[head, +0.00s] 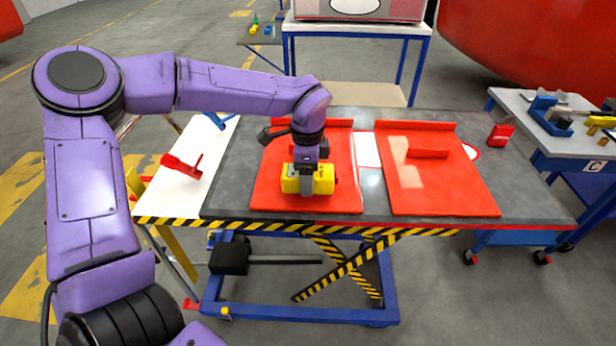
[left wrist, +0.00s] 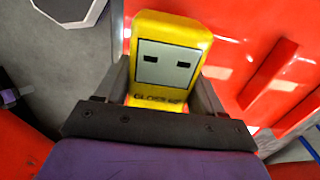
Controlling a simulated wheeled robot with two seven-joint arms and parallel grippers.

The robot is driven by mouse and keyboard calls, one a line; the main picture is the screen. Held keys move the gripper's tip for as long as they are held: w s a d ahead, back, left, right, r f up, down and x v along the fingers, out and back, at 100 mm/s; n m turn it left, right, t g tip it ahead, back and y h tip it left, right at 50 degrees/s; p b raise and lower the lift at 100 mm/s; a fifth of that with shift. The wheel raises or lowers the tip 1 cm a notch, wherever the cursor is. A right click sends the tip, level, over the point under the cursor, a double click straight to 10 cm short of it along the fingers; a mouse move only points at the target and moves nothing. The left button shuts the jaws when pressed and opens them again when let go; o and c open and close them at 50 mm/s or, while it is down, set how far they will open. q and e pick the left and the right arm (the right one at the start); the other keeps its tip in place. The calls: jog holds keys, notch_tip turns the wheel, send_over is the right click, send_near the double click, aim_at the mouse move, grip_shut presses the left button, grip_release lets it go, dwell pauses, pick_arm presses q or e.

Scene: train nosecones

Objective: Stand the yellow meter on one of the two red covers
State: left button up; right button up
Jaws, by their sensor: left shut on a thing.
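The yellow meter (head: 291,181) is in my left gripper (head: 308,184), over the front part of the left red cover (head: 270,202). In the left wrist view the meter (left wrist: 190,30) shows its grey display face between the two fingers of my left gripper (left wrist: 165,98), with red cover (left wrist: 240,20) behind it. I cannot tell whether the meter's underside touches the cover. The right red cover (head: 460,195) lies flat to the right and bears nothing yellow. My right gripper is not in view.
Both covers lie on a grey lift table (head: 540,211) with a striped front edge. A red bracket (head: 182,168) lies on the white board at left, and a small red item (head: 500,134) at the right. A side table (head: 540,138) with tools stands at far right.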

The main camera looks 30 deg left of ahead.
pick_arm(q)
notch_tip(320, 180, down, 2)
jog(key=shift+s+f, duration=0.1)
jog(key=shift+f, duration=0.2)
jog(key=shift+f, duration=0.2)
jog(key=o, duration=1.3)
jog(key=shift+r, duration=0.1)
jog(key=shift+o, duration=0.2)
jog(key=shift+r, duration=0.1)
notch_tip(320, 180, up, 12)
jog(key=shift+r+b, duration=0.1)
jog(key=shift+b, duration=0.9)
